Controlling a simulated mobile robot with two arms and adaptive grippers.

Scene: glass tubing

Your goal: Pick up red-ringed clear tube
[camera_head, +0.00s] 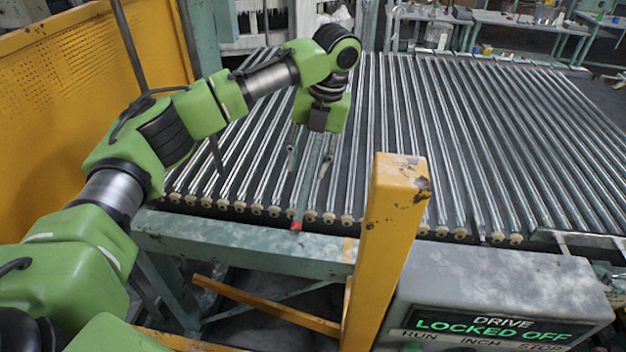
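A long, pale greenish clear tube (306,192) lies among the metal rollers, pointing toward the front edge of the roller bed. A red ring (296,226) marks its near end, which reaches the front rail. My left gripper (310,160) points down over the far part of this tube. Its thin fingers look spread, one on each side of the tube, and I see no clear contact. The gripper body hides the tube's far end. My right gripper is not in view.
The roller bed (480,140) fills the middle and right. A yellow post (388,240) stands in front, beside a grey control box (500,290) reading "DRIVE LOCKED OFF". A yellow panel (80,100) stands at left. Benches (520,22) are far behind.

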